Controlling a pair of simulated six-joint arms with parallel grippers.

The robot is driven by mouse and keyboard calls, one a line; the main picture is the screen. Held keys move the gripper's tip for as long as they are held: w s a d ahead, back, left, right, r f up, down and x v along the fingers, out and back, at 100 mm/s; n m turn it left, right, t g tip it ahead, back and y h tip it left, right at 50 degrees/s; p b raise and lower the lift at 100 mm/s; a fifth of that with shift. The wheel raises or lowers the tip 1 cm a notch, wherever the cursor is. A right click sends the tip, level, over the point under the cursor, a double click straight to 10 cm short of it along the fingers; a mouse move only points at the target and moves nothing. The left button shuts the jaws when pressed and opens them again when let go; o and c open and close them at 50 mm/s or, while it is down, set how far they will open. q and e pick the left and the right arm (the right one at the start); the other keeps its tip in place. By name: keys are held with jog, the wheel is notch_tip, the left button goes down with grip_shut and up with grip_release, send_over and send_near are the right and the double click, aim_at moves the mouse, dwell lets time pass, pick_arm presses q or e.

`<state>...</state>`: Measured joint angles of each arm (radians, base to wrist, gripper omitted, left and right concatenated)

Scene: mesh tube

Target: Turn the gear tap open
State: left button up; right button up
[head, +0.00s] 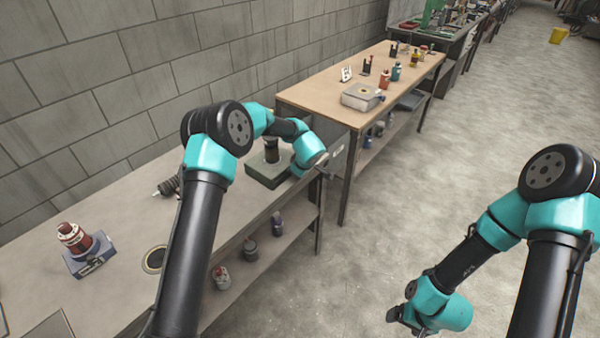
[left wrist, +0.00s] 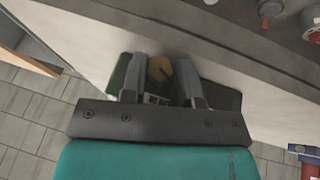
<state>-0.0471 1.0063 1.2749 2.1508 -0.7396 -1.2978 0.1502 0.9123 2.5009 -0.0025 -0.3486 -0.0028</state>
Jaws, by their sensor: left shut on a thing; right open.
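A grey-green block (head: 263,171) sits on the near workbench in the head view. A dark upright cylinder (head: 271,150) stands on it. My left gripper (head: 325,170) is beside the block's right side, partly hidden by its own wrist. In the left wrist view, the left gripper (left wrist: 160,85) has its fingers on either side of a yellowish round part (left wrist: 160,69) with a dark slot, apparently the tap, and is shut on it. Dark green block surface shows around the fingers. My right gripper (head: 404,318) is open and empty, low over the floor.
A red-and-dark piece on a blue-grey base (head: 88,255) and a dark ribbed part (head: 167,187) lie on the near bench. A ring (head: 154,259) lies near its front edge. Jars stand on the shelf below. A second wooden bench (head: 320,97) stands beyond.

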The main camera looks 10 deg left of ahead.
pick_arm(q)
jog(key=o, duration=0.9)
jog(key=shift+r, duration=0.1)
jog(key=v, duration=1.7)
jog(key=shift+s+d, duration=0.1)
jog(key=shift+s, duration=0.1)
